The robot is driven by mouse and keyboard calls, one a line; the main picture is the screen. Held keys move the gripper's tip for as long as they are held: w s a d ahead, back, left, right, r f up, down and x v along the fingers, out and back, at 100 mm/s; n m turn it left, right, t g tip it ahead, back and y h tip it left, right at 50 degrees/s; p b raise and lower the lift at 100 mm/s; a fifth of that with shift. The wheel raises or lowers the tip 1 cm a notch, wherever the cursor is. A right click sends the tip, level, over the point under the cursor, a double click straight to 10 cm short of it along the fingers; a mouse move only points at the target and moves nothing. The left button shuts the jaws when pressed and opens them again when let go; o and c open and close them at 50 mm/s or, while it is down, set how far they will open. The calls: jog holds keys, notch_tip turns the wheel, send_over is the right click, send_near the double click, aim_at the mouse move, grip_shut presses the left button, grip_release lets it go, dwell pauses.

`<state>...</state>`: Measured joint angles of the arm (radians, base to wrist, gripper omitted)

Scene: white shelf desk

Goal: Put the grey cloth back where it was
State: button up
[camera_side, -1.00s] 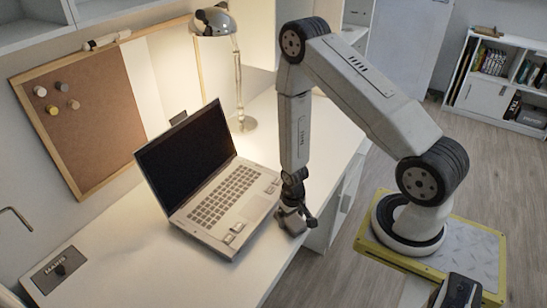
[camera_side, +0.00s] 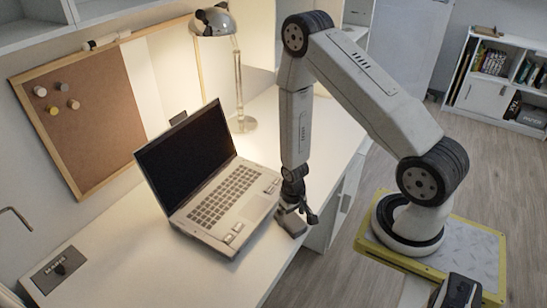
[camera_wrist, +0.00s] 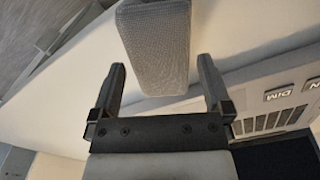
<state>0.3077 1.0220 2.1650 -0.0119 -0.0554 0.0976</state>
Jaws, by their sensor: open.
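The grey cloth (camera_wrist: 155,45) shows in the wrist view as a folded, block-like grey piece with a fine weave. It lies on the white desk top, and its near end reaches between my fingertips. My gripper (camera_wrist: 161,68) is open, with one finger on each side of the cloth's near end and gaps between. In the side view my gripper (camera_side: 303,212) is low over the desk's front edge, right of the laptop. A grey shape there beside the fingers seems to be the cloth (camera_side: 291,223), partly hidden by the gripper.
An open laptop (camera_side: 228,200) stands close left of my gripper; its keyboard edge (camera_wrist: 280,100) shows in the wrist view. A desk lamp (camera_side: 238,85) stands behind. A corkboard (camera_side: 85,110) leans at the wall.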

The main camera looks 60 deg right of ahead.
aim_at(292, 218)
jog(key=shift+r, duration=3.05)
